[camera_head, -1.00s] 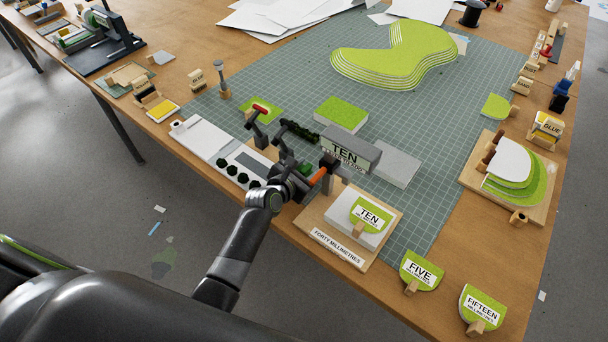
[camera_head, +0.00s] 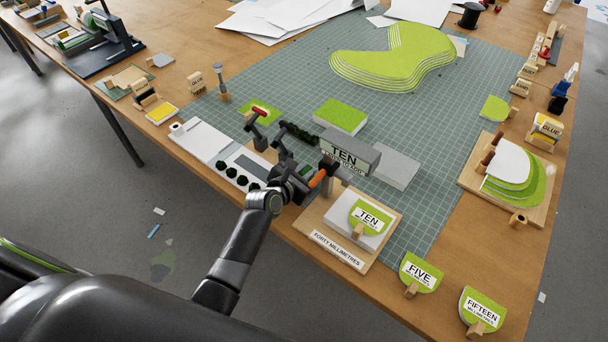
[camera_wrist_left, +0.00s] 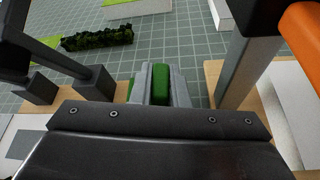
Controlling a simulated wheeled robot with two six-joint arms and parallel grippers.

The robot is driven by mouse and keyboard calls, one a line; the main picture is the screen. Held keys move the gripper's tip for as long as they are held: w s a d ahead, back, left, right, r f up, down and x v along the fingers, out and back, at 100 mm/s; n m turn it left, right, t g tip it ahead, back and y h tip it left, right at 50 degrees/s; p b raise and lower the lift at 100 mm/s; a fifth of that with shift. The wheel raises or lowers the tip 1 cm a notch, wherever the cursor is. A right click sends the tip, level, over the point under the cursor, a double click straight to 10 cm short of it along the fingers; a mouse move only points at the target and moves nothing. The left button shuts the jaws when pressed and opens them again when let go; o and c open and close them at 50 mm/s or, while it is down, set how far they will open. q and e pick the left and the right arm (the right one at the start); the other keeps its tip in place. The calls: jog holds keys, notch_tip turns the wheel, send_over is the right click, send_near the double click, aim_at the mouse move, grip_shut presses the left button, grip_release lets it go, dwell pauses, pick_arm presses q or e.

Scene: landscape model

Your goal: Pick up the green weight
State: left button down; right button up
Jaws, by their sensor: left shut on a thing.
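The green weight (camera_wrist_left: 162,84) shows in the left wrist view as a green block between the two grey fingers. My left gripper (camera_wrist_left: 162,92) is shut on it from both sides. A further bit of green shows just left of the fingers; I cannot tell what it belongs to. In the head view my left gripper (camera_head: 301,178) is low at the table's front edge, among the dark stands. There the weight is mostly hidden by the gripper. My right gripper is not in view.
An orange-handled post (camera_head: 317,179) stands close right of the gripper; a red-handled one (camera_head: 258,112) stands behind left. A grey TEN block (camera_head: 350,152) is just beyond. The FORTY MILLIMETRES board (camera_head: 337,249) lies right. The green cutting mat (camera_head: 440,120) has clear room.

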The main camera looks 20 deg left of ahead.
aim_at(306, 169)
pick_arm(q)
jog(key=shift+r, duration=0.25)
jog(key=shift+w+r, duration=0.1)
jog(key=shift+r, duration=0.35)
jog(key=s, duration=0.3)
jog(key=shift+s+a, duration=0.25)
jog(key=shift+a, duration=0.15)
jog(key=shift+s+a+r, duration=0.1)
jog(key=shift+s+r, duration=0.15)
jog(key=shift+r, duration=0.3)
notch_tip(306, 169, up, 13)
jog(key=p, duration=0.2)
jog(key=shift+f, duration=0.15)
